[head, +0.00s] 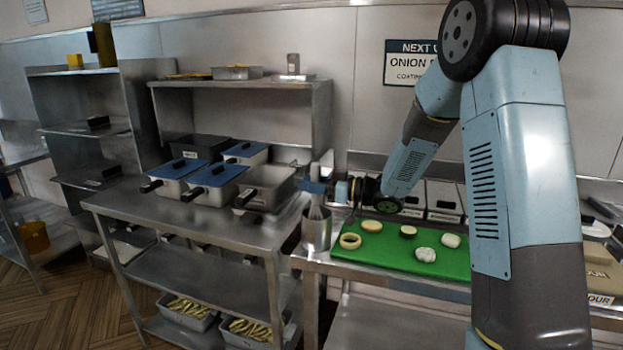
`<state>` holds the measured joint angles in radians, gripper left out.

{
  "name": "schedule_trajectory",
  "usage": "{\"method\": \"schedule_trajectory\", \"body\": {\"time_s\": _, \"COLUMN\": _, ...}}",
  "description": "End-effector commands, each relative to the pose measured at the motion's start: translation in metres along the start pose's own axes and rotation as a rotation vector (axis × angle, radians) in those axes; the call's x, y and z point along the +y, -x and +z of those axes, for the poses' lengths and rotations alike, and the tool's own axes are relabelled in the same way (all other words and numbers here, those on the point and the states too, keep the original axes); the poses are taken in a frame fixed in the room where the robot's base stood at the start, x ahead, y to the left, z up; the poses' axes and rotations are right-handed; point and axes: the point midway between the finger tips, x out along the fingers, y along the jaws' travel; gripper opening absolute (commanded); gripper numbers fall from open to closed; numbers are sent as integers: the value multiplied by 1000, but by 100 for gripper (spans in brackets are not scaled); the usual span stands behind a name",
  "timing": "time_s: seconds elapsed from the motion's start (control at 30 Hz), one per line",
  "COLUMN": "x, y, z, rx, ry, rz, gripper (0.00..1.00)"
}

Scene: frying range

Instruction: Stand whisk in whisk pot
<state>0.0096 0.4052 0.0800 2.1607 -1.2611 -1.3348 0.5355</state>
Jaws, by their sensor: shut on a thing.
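My gripper (314,187) is shut on the whisk (317,211) and holds it roughly upright. Part of the whisk shows above the fingers and its lower part hangs below them. The whisk pot (316,236) is a grey metal cylinder directly under my gripper, at the left end of the worktop with the green board. The whisk's lower end overlaps the pot's mouth in the picture. I cannot tell how far it is inside, or whether it touches the bottom.
The green board (376,259) beside the pot carries several onion pieces. Lidded fryer pans (213,185) with black handles stand on the steel table to the left. Small containers (443,200) stand behind the board. A steel shelf (240,83) is above the pans.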

Motion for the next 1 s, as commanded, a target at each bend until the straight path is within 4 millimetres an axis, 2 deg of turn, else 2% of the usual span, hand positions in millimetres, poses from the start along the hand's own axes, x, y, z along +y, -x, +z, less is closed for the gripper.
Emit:
{"method": "schedule_trajectory", "body": {"time_s": 0.47, "x": 0, "y": 0, "z": 6, "rx": 1, "ry": 1, "rz": 1, "gripper": 2}}
{"method": "schedule_trajectory", "body": {"time_s": 0.5, "x": 0, "y": 0, "z": 6, "rx": 1, "ry": 1, "rz": 1, "gripper": 35}}
{"method": "schedule_trajectory", "body": {"time_s": 0.8, "x": 1, "y": 1, "z": 6, "rx": 1, "ry": 1, "rz": 2, "gripper": 63}}
{"method": "schedule_trajectory", "body": {"time_s": 1.0, "x": 1, "y": 1, "z": 6, "rx": 0, "ry": 1, "rz": 2, "gripper": 63}}
